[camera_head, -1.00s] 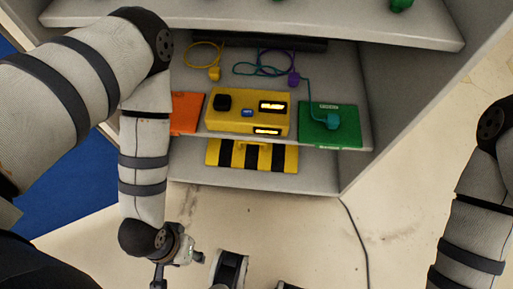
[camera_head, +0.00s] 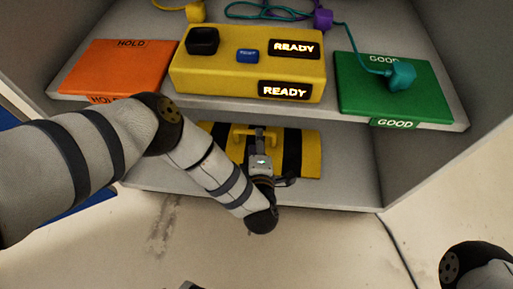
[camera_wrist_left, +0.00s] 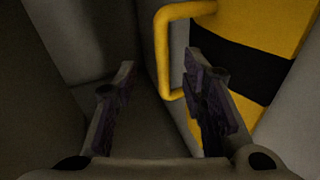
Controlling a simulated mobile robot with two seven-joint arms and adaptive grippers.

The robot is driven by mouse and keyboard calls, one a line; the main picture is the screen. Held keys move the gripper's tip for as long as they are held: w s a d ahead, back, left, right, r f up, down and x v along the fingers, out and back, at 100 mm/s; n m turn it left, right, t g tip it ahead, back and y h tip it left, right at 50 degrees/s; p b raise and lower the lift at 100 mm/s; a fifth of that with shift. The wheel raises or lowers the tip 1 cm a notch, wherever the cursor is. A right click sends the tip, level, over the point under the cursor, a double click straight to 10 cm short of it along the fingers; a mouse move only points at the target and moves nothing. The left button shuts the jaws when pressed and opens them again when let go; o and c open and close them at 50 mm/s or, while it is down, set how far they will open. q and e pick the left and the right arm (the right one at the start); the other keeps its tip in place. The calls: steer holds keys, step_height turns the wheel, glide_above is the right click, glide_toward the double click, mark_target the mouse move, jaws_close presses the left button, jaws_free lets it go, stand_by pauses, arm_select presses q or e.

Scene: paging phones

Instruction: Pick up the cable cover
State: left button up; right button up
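The cable cover (camera_head: 300,150) is a yellow panel with black stripes and a yellow handle (camera_head: 240,130), on the lower shelf. It also shows in the left wrist view (camera_wrist_left: 240,55), with its handle (camera_wrist_left: 163,50) to the left of the stripes. My left gripper (camera_head: 259,135) is in front of the cover, by the handle. In the left wrist view the left gripper (camera_wrist_left: 160,64) is open, its fingers wide apart. The handle appears between them, nearer the right finger; contact cannot be told. My right arm (camera_head: 475,268) is at the lower right, its gripper out of view.
Above the cover, a shelf (camera_head: 225,108) holds a yellow box (camera_head: 215,72) with lit READY displays, an orange HOLD plate (camera_head: 118,65) and a green GOOD plate (camera_head: 410,95). Cabinet walls stand on both sides. A thin dark cable (camera_head: 400,258) lies on the floor at right.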

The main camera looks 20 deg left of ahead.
arm_select(q)
steer(key=b+x, duration=0.1)
steer(key=x, duration=0.1)
steer(key=b+x, duration=0.1)
steer(key=x, duration=0.2)
steer(key=shift+a+f+b, duration=0.35)
steer(key=shift+a, duration=0.05)
steer(key=shift+w, duration=0.15)
steer(key=shift+r, duration=0.15)
jaws_close()
